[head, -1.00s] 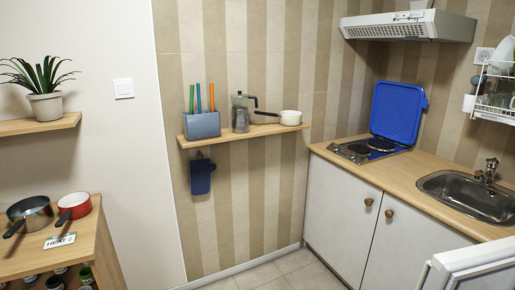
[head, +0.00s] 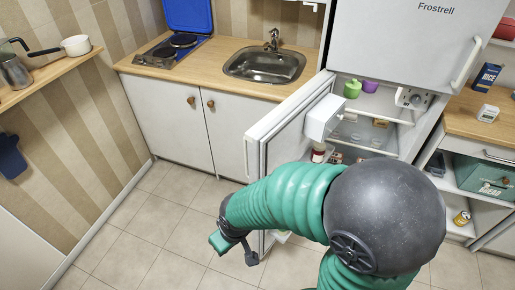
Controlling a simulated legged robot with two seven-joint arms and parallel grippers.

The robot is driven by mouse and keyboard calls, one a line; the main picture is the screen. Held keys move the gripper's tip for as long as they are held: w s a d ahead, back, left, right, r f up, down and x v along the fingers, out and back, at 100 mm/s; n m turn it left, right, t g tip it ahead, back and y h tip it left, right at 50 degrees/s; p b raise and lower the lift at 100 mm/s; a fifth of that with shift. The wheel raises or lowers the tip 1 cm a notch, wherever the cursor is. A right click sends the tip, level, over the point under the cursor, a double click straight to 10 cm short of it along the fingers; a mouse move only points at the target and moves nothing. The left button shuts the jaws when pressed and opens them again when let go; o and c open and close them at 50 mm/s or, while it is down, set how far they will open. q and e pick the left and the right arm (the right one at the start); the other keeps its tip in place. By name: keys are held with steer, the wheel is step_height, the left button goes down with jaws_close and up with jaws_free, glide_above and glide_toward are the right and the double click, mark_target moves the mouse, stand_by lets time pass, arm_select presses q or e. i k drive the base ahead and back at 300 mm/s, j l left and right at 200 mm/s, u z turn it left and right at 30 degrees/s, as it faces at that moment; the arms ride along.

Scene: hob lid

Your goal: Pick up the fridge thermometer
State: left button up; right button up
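I cannot pick out the fridge thermometer for certain. A white unit with a round dial (head: 413,98) sits at the upper right inside the open fridge. A small white device with a grey face (head: 488,113) stands on the wooden counter at the right; it is too small to identify. My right gripper (head: 234,252) is low, at the free edge of the open fridge door (head: 262,150). Its fingers look apart, with nothing seen between them. My green arm and dark elbow hide the lower fridge. My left gripper is out of view.
The fridge holds a green pot (head: 352,89), a purple cup (head: 370,86) and small items lower down. Its door stands open towards the sink cabinet (head: 165,120). A blue packet (head: 487,77) stands on the right counter (head: 468,122). The tiled floor (head: 150,235) at left is clear.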

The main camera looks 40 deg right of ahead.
mark_target(488, 114)
steer(key=i+j, duration=0.1)
steer(key=i, duration=0.4)
steer(key=i+j+z, duration=0.1)
steer(key=i, duration=0.35)
steer(key=i+j+z, duration=0.1)
steer(key=i, duration=0.4)
steer(key=i+j, duration=0.2)
steer(key=i, duration=0.25)
steer(key=z, duration=0.85)
steer(key=i+j+z, duration=0.1)
steer(key=z, duration=0.8)
steer(key=j+z, duration=0.1)
steer(key=z, duration=0.75)
steer(key=k+z, duration=0.4)
steer(key=k, duration=0.25)
steer(key=i+l+z, duration=0.15)
steer(key=z, duration=0.2)
steer(key=i+z, duration=0.35)
steer(key=i+l+z, duration=0.1)
steer(key=z, duration=0.25)
steer(key=i, duration=3.05)
